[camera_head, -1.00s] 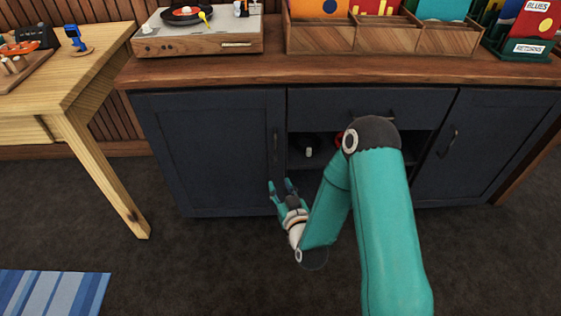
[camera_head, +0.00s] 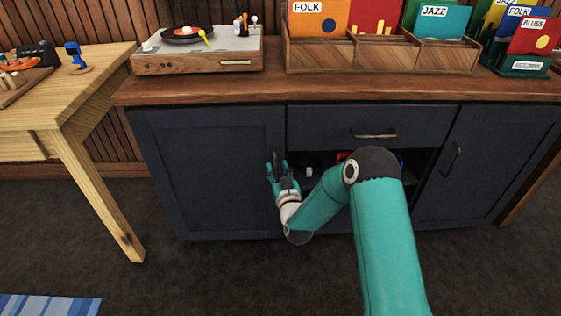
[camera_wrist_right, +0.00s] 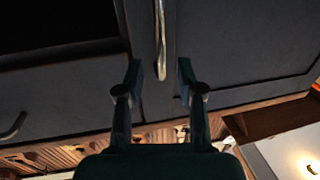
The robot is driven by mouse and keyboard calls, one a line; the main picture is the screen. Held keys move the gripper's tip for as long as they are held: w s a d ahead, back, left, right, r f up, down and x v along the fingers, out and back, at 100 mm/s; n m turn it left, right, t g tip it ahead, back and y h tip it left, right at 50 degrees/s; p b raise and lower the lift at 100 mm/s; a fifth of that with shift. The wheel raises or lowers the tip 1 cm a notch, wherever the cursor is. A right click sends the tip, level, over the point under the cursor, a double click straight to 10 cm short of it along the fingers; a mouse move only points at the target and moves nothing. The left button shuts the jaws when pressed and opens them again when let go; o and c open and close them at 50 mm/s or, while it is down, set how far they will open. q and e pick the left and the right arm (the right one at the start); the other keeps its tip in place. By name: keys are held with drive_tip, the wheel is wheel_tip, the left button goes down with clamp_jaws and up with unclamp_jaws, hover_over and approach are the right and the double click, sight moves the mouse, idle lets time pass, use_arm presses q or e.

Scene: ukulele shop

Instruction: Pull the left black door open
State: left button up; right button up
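The left black door (camera_head: 205,165) of the cabinet is shut, with its upright handle (camera_head: 276,158) near its right edge. The handle (camera_wrist_right: 160,45) also shows in the right wrist view as a metal bar. My right gripper (camera_head: 277,172) is at the door's handle. In the right wrist view, its two fingers (camera_wrist_right: 159,70) are apart, one on each side of the handle's end. A gap shows between the handle and each finger. My left gripper is not in view.
A drawer (camera_head: 370,128) and dark open shelf lie right of the door, then another black door (camera_head: 485,160). A turntable (camera_head: 197,50) and record bins (camera_head: 380,55) stand on the wooden top (camera_head: 270,88). A light wooden table (camera_head: 95,85) stands at left. The floor before the door is clear.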

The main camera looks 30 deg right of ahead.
sight(275, 162)
drive_tip(key=shift+x, duration=1.8)
clamp_jaws()
